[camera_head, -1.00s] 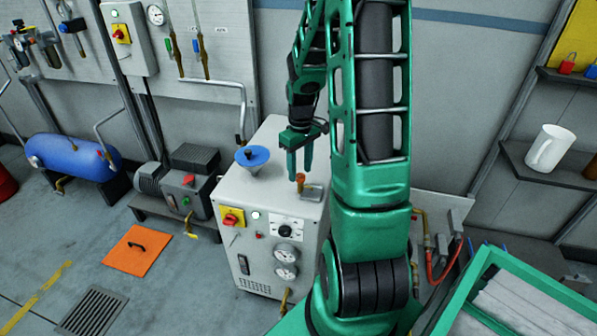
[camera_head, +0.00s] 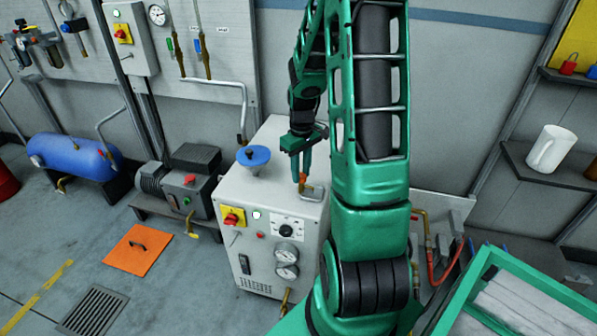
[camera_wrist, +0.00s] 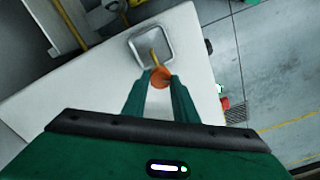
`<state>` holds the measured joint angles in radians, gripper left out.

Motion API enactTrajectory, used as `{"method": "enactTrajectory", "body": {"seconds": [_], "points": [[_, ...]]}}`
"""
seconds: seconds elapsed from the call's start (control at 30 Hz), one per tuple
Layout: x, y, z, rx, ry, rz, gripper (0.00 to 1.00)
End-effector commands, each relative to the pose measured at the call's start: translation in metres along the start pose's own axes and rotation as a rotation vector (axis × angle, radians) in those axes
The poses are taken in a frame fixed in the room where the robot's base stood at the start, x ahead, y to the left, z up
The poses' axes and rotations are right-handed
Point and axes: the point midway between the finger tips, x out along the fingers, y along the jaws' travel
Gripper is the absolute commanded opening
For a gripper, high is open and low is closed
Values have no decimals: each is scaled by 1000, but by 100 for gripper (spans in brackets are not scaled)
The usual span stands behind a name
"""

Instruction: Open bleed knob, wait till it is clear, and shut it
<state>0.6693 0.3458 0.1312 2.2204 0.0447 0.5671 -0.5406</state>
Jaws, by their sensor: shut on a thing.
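The bleed knob (camera_head: 302,178) is a small orange-brown knob on top of the pale grey cabinet (camera_head: 240,200), near its right side. A small tray or square frame (camera_head: 313,193) sits beside it. In the wrist view the orange knob (camera_wrist: 160,77) lies between my fingertips, with a brass stem (camera_wrist: 154,56) reaching over the square grey-rimmed tray (camera_wrist: 137,47). My gripper (camera_head: 301,178) points down from above and is shut on the knob; it also shows in the wrist view (camera_wrist: 159,82). Whether anything flows from the stem is too small to tell.
A blue funnel (camera_head: 252,157) stands on the cabinet's top, left of my gripper. Switches and gauges (camera_head: 288,262) are on its front. A motor unit (camera_head: 190,185) and a blue tank (camera_head: 75,157) stand left. A shelf with a white mug (camera_head: 548,150) is at right.

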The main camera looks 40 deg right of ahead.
Motion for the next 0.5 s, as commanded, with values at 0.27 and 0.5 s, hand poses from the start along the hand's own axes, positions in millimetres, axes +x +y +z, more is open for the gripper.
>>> {"method": "enactTrajectory", "body": {"seconds": [0.27,0.5], "points": [[0,-1,-1,156,2,1,4],[-1,-2,-1,375,2,1,4]]}}
